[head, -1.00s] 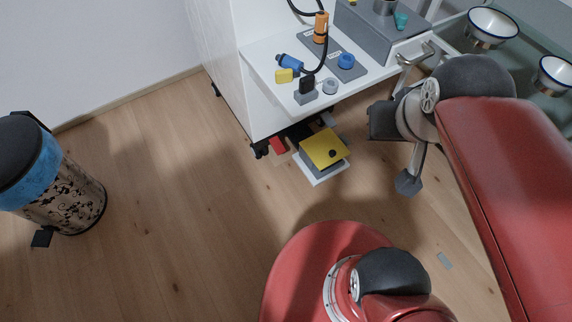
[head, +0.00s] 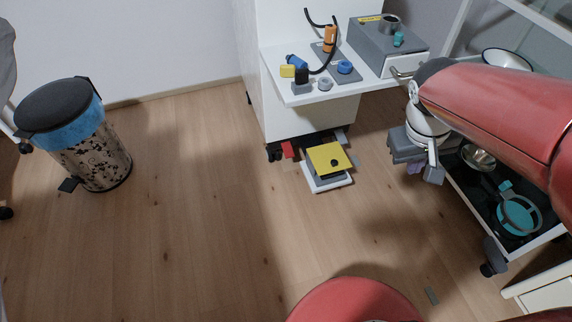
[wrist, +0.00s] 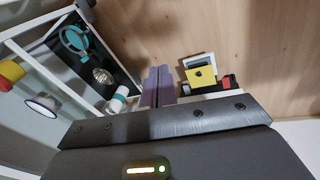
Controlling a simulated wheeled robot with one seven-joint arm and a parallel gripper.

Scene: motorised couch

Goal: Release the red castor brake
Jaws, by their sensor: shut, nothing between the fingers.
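The red castor brake (head: 288,149) is a small red tab low at the front left of the white cabinet, beside a black castor (head: 273,152). A red piece, likely the same tab, shows in the wrist view (wrist: 226,82), partly behind a dark padded edge. My gripper (head: 414,168) is to the right of the cabinet's underside, well apart from the brake. Its purple fingers (wrist: 157,86) are together and empty in the wrist view, pointing over the floor.
A yellow-topped pedal (head: 328,157) on a white base stands on the floor right of the brake. The cabinet shelf (head: 300,98) overhangs above. A cart (head: 545,237) with pans is at the right. A bin (head: 100,160) stands left. The wooden floor between is clear.

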